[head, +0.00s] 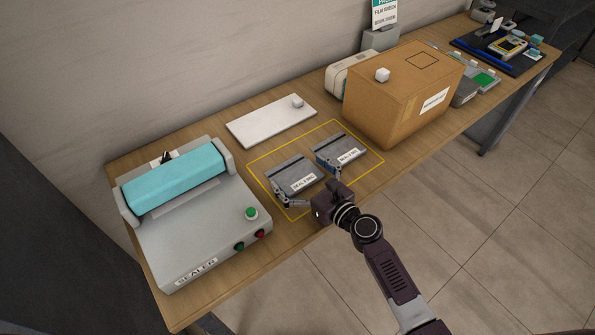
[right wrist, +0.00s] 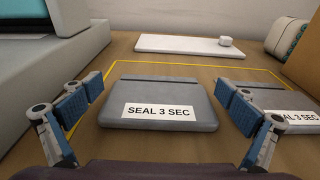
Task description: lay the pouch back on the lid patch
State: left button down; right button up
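Two flat grey pouches labelled "SEAL 3 SEC" lie on the table inside a yellow outline. My right gripper (head: 307,188) is open at the near pouch (head: 292,176), one finger on either side. In the right wrist view that pouch (right wrist: 165,91) lies between the spread blue fingertips (right wrist: 160,93), with no visible grip. The other pouch (head: 338,150) lies just to the right and is partly hidden by the right finger in the wrist view. The lid patch (head: 422,61) is a dark outlined square on top of the cardboard box (head: 375,110). My left gripper is not in view.
A sealer (head: 205,240) with a teal roller stands left. A white board (head: 265,123) with a small white block lies behind the outline (head: 364,143). A white cube (head: 382,75) sits on the box lid near its left edge. Trays and tools fill the far right end.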

jog(key=v, duration=1.2)
jog(key=shift+r, duration=0.1)
